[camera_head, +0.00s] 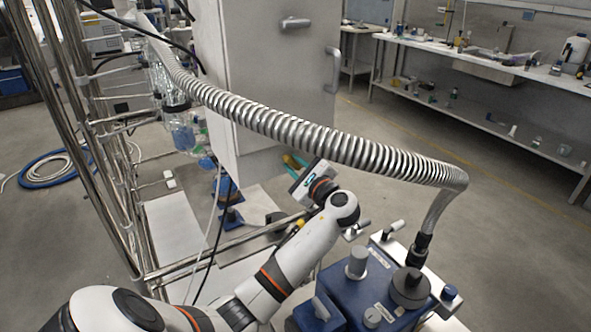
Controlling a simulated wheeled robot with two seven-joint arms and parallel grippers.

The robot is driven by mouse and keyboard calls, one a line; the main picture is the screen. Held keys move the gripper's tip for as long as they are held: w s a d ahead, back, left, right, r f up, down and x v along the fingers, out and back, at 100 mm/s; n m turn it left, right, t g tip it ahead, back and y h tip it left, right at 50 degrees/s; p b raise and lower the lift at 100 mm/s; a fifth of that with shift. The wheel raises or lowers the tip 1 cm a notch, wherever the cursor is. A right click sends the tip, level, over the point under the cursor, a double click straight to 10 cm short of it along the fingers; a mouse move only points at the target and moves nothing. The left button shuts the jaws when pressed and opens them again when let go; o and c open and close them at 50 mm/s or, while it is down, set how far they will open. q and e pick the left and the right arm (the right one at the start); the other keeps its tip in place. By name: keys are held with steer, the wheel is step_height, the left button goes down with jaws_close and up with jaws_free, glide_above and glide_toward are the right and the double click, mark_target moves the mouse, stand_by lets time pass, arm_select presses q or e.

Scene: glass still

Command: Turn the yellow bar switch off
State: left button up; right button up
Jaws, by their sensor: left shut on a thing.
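My left arm reaches up from the bottom left, and its gripper (294,163) is at the lower edge of the tall grey cabinet (265,75). Most of the switch and the fingertips are hidden by my wrist and the cabinet edge, so I cannot tell the switch's position. My right gripper is not in view.
A ribbed metal hose (300,130) arches just above my left wrist to a blue pump unit (360,290) at the lower right. Steel frame poles (75,130) and glassware (180,130) stand at left. Open floor (480,240) lies at right, before a bench (480,62).

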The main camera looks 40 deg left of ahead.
arm_select(q)
steer(key=n+b, duration=0.2)
steer(key=n, duration=0.1)
steer(key=n+b, duration=0.1)
steer(key=shift+f+n, duration=0.3)
steer(key=n+b, duration=0.2)
steer(key=n, duration=0.1)
steer(key=shift+b, duration=0.3)
steer(key=shift+r+n+b, duration=0.1)
steer(key=shift+n+b, duration=0.6)
steer(key=shift+n, duration=0.3)
steer(key=o, duration=0.8)
steer(key=shift+d+r, duration=0.1)
steer(key=b+v, duration=0.2)
steer(key=v, duration=1)
steer(key=shift+r, duration=0.1)
